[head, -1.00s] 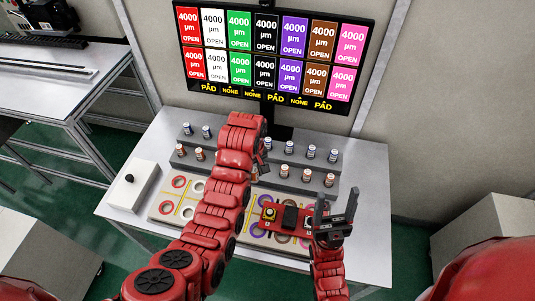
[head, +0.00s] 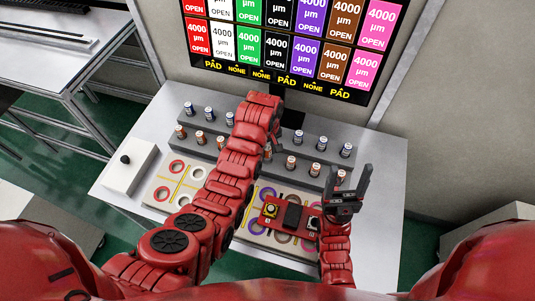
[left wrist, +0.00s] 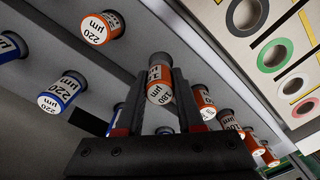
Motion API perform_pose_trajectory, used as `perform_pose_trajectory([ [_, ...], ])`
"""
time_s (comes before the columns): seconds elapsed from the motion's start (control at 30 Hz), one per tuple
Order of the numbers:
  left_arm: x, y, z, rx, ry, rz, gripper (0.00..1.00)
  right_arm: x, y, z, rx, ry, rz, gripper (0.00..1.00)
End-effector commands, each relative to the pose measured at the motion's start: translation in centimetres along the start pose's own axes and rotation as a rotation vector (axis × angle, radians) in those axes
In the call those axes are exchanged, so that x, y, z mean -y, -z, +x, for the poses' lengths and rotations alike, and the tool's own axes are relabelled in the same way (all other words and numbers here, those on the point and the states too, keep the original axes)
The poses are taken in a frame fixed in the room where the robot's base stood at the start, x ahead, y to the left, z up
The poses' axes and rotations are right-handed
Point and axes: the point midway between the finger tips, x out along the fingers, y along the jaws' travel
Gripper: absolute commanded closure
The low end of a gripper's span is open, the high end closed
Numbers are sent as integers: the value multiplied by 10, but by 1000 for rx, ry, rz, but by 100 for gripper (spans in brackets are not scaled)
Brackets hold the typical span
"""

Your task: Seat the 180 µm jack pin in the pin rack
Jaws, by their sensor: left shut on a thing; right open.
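In the left wrist view, an orange pin with a white label (left wrist: 159,92) is between the fingers of my left gripper (left wrist: 155,105), which is shut on it. Its print is upside down and seems to read 180 µm. It lines up with the orange row of the grey stepped pin rack (left wrist: 135,45); I cannot tell whether its base is in a hole. In the head view my left gripper (head: 270,150) is at the rack (head: 305,172), its pin mostly hidden by the arm. My right gripper (head: 347,190) is open and empty, upright at the right front of the rack.
Orange pins, one reading 220 (left wrist: 101,28), flank the held pin, and blue pins (left wrist: 62,92) stand in the other row. A board with coloured rings (head: 175,168), a red block device (head: 270,210) and a white box (head: 129,168) lie on the table. A monitor (head: 290,45) stands behind.

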Motion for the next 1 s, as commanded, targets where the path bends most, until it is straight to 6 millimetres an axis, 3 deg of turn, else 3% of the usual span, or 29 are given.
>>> perform_pose_trajectory([
  [0.23, 1, -1, 24, 3, 3, 0, 100, -1, 2, 14, 0, 0, 0, 33],
  [0.57, 0, 0, 29, 1, 1, 0, 100, 0, 2, 9, 0, 0, 0, 33],
  [0.6, 0, 0, 30, 1, 1, 0, 62, 0, 2, 9, 0, 0, 0, 33],
  [0.73, 0, 0, 28, 1, 1, 0, 38, 0, 2, 10, 0, 0, 0, 33],
  [0.77, 0, 0, 28, 1, 1, 0, 33, 0, 2, 10, 0, 0, 0, 33],
  [1.0, 0, 0, 28, 1, 1, 0, 33, 0, 2, 10, 0, 0, 0, 33],
])
